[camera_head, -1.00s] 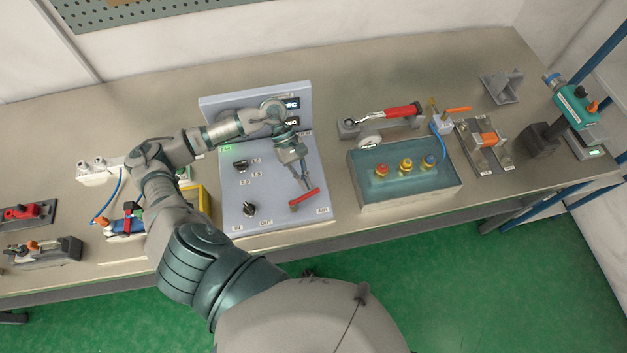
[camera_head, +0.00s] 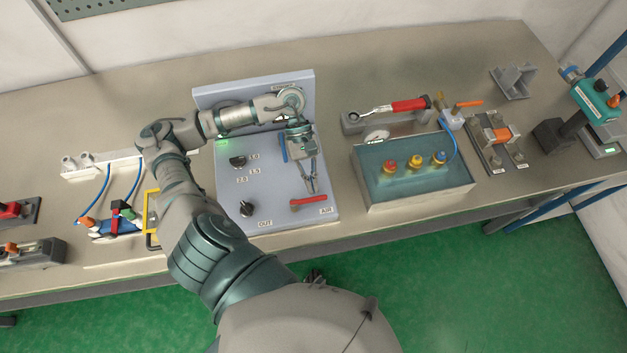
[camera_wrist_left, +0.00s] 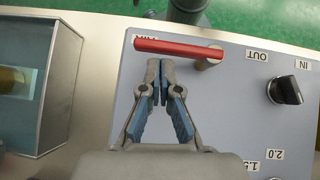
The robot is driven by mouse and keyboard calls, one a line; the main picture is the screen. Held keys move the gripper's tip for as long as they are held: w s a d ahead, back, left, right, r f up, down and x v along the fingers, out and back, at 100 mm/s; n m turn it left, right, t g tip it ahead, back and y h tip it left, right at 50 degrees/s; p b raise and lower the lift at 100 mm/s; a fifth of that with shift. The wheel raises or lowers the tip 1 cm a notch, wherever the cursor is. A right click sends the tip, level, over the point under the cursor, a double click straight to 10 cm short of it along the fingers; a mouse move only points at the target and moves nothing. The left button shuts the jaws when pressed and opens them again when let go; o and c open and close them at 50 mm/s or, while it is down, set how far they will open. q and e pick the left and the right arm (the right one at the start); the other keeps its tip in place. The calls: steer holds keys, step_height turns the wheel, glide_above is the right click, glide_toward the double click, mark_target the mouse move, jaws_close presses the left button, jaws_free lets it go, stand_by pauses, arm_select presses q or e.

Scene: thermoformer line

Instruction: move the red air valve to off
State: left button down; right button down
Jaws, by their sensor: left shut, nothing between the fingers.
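The red air valve lever (camera_head: 308,201) lies at the front right of the grey-blue control panel (camera_head: 275,215), nearly parallel to its front edge. In the left wrist view the lever (camera_wrist_left: 175,47) pivots at its right end, and its free end partly covers the AIR label. My left gripper (camera_head: 314,189) points down at the panel just behind the lever. In the wrist view its blue-padded fingers (camera_wrist_left: 160,66) meet at the tips, shut and empty, close beside the lever's middle. I cannot tell whether they touch it. My right gripper is out of view.
Black knobs (camera_head: 246,208) stand on the panel left of the lever. A box with red, yellow and blue buttons (camera_head: 414,163) stands to the right, with a red-handled tool (camera_head: 408,105) behind it. A yellow-framed item (camera_head: 150,215) lies left of the panel.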

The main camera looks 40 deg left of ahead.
arm_select(q)
steer(key=shift+w+d+r, duration=0.1)
steer(key=shift+d, duration=0.5)
steer(key=shift+s+a+b, duration=0.3)
steer(key=shift+a, duration=0.2)
steer(key=shift+s+a, duration=0.3)
steer(key=shift+a, duration=0.05)
steer(key=v, duration=1.2)
steer(key=shift+w+d, duration=0.1)
